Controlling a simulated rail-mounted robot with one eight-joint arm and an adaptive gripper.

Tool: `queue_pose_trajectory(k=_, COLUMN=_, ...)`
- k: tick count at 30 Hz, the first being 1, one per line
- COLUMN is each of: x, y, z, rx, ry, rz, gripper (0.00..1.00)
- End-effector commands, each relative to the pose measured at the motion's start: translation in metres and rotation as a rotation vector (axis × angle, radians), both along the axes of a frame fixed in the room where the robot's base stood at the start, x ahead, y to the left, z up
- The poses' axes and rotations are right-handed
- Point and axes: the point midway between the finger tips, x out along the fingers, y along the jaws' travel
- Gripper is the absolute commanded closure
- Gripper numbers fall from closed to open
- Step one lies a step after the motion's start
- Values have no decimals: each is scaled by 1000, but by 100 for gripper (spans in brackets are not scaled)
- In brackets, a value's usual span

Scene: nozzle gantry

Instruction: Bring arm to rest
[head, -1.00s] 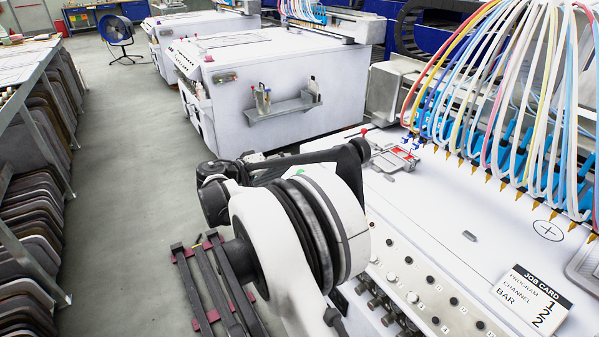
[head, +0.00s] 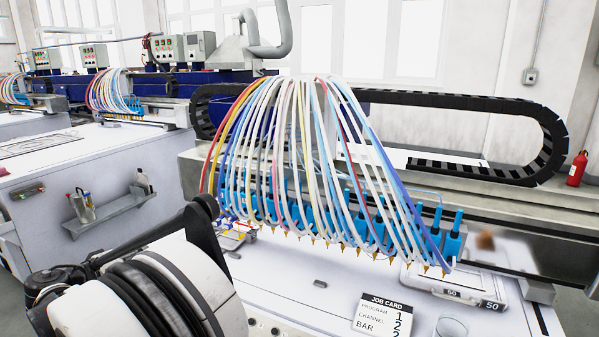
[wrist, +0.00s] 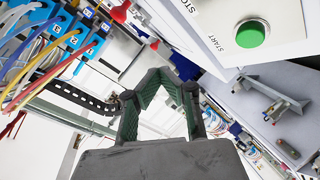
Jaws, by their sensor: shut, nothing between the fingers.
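My gripper (wrist: 158,72) shows in the wrist view, its dark, green-lined fingers drawn together with nothing held between them. Beyond it, in the upper right of that view, is a white panel with a green START button (wrist: 252,33), apart from the fingers. My arm (head: 150,290) fills the lower left of the head view, with white and black links folded in front of the white machine bed. The head view does not show my gripper.
The nozzle row with coloured tubes (head: 300,150) hangs over the bed. A job card (head: 383,315) reading channel 2, bar 2 stands at its front. A shelf with bottles (head: 108,215) is on the machine at left. A cable chain (head: 540,120) runs behind.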

Motion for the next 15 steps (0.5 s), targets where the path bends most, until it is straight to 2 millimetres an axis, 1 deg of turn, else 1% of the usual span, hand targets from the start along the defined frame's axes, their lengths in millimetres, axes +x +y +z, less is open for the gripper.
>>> queue_pose_trajectory(k=1, x=12, y=-23, z=13, rx=4, ry=26, rz=-16, gripper=100)
queue_pose_trajectory(k=5, x=32, y=-76, z=36, rx=22, ry=98, rz=-45, gripper=100)
queue_pose_trajectory(k=6, x=38, y=-93, z=43, rx=29, ry=119, rz=-54, gripper=100)
queue_pose_trajectory(k=8, x=44, y=-118, z=53, rx=38, ry=151, rz=-65, gripper=100)
queue_pose_trajectory(k=10, x=49, y=-148, z=64, rx=52, ry=186, rz=-80, gripper=100)
queue_pose_trajectory(k=11, x=50, y=-161, z=68, rx=58, ry=201, rz=-85, gripper=100)
queue_pose_trajectory(k=12, x=52, y=-178, z=74, rx=68, ry=220, rz=-92, gripper=100)
queue_pose_trajectory(k=14, x=54, y=-204, z=82, rx=83, ry=248, rz=-104, gripper=100)
queue_pose_trajectory(k=15, x=53, y=-221, z=87, rx=93, ry=267, rz=-111, gripper=100)
